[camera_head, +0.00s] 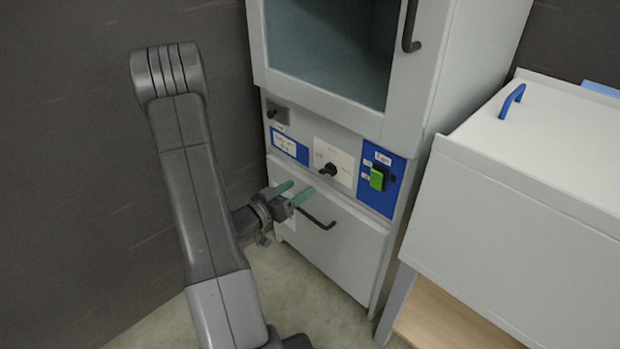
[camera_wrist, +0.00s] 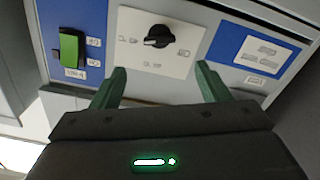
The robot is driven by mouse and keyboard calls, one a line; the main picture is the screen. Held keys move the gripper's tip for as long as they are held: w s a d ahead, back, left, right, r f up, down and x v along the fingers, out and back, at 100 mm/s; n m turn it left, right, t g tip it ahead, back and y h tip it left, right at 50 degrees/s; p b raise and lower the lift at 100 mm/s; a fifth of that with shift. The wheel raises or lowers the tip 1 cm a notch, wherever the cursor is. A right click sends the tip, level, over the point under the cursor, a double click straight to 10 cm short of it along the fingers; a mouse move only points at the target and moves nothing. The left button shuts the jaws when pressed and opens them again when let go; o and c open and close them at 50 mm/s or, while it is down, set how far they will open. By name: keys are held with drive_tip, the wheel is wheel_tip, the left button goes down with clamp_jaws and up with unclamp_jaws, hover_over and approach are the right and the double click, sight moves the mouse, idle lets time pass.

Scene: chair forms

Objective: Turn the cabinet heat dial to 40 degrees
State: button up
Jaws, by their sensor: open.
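The grey cabinet (camera_head: 345,235) stands in the middle of the head view. Its heat dial (camera_head: 328,169) is a black knob on a white plate (camera_head: 345,158) in the control panel. The dial (camera_wrist: 159,36) also shows in the wrist view, ahead of my fingertips and roughly between them. The markings around it are too blurred to read. My gripper (camera_head: 295,193) is open, with two green fingers pointing at the cabinet. It is empty, below the dial in the head view. In the wrist view my gripper (camera_wrist: 160,82) is apart from the dial.
A green switch (camera_head: 377,179) on a blue plate sits right of the dial. A small black knob (camera_head: 272,114) and a blue label plate (camera_head: 289,146) are to its left. A drawer handle (camera_head: 318,220) juts out below. A white chest (camera_head: 540,170) stands at the right.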

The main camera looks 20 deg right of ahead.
sight(324, 172)
drive_tip(key=shift+v, duration=2.05)
drive_tip(key=b+x, duration=0.2)
drive_tip(key=x, duration=1.1)
drive_tip(key=shift+w+d, duration=0.1)
drive_tip(key=shift+d, duration=0.3)
drive_tip(key=shift+r+p, duration=0.15)
drive_tip(key=shift+p, duration=0.25)
drive_tip(key=shift+w+n, duration=0.1)
drive_tip(key=shift+n, duration=0.3)
drive_tip(key=shift+f, duration=0.25)
